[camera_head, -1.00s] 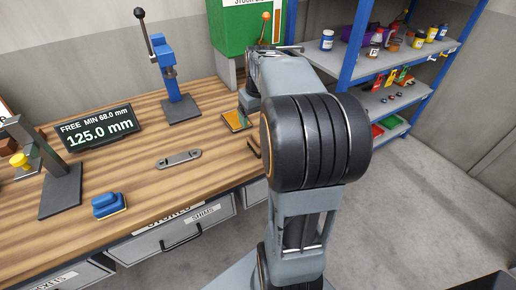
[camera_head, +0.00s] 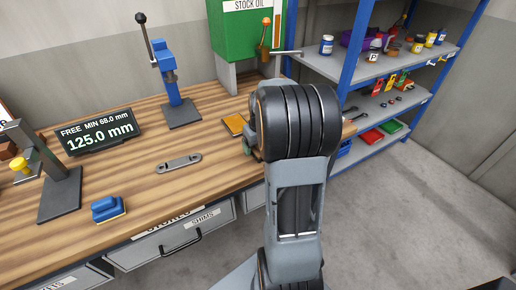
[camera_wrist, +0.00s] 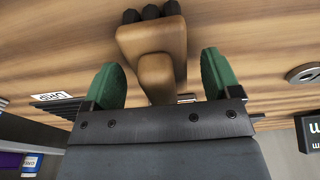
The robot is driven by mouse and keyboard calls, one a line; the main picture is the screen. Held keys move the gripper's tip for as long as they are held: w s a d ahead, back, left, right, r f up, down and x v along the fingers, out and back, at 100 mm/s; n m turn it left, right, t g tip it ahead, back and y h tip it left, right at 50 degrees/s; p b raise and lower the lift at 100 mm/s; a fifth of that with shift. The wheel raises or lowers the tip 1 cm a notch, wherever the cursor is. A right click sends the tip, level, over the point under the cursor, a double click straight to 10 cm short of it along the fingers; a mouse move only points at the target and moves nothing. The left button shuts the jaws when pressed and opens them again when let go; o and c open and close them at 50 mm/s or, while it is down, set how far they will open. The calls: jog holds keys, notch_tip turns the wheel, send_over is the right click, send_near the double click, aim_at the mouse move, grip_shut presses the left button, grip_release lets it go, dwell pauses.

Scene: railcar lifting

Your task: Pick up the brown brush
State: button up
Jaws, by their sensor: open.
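The brown brush (camera_wrist: 152,42) shows in the wrist view, with a brown wooden body, a handle toward me and dark tufts at its far end. It lies over the wooden bench top. My gripper (camera_wrist: 162,72) is open, with one green finger on each side of the brush's handle. Gaps show between the handle and both fingers, so it is not clamped.
The bench (camera_head: 150,185) holds a flat metal link (camera_head: 179,162), a blue block-shaped tool (camera_head: 107,209), a display (camera_head: 98,131), a blue press (camera_head: 172,82) and an orange pad (camera_head: 234,124). A green stock oil cabinet (camera_head: 241,35) stands behind. A blue shelf (camera_head: 378,70) is at right.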

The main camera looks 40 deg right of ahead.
jog(key=shift+w+f, duration=0.1)
jog(key=shift+f, duration=0.65)
jog(key=c, duration=1.1)
jog(key=shift+r, duration=0.15)
